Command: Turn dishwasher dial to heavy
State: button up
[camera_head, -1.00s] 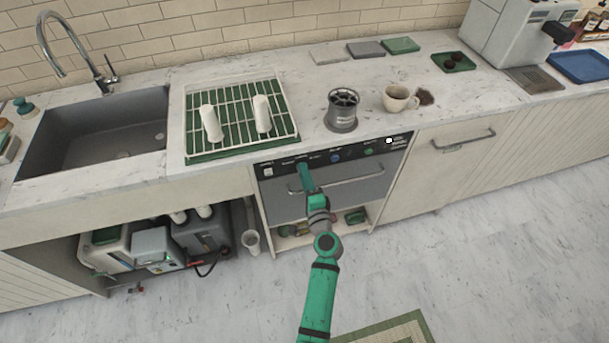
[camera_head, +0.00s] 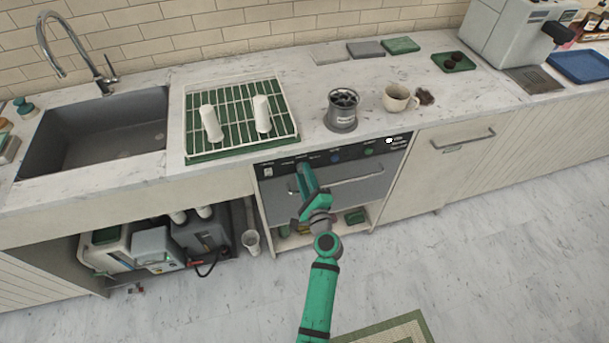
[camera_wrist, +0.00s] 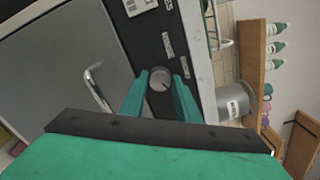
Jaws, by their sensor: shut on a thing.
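The dishwasher (camera_head: 350,190) is built in under the counter, with a black control strip along the top of its front. Its dial (camera_wrist: 160,79) is a round grey knob with a dark pointer line, seen in the wrist view between my fingertips. My gripper (camera_wrist: 162,78) is shut on the dial, one green finger on each side. In the head view my gripper (camera_head: 304,163) reaches up to the left part of the strip and hides the dial.
The dishwasher's bar handle (camera_wrist: 97,88) runs just below the strip, close to my gripper. A dish rack (camera_head: 285,115), a grey metal container (camera_head: 342,112) and a cup (camera_head: 397,98) stand on the counter above. The floor in front is mostly clear.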

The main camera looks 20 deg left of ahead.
jog(key=shift+a, duration=0.1)
jog(key=o, duration=1)
jog(key=shift+o, duration=0.2)
jog(key=v, duration=1.1)
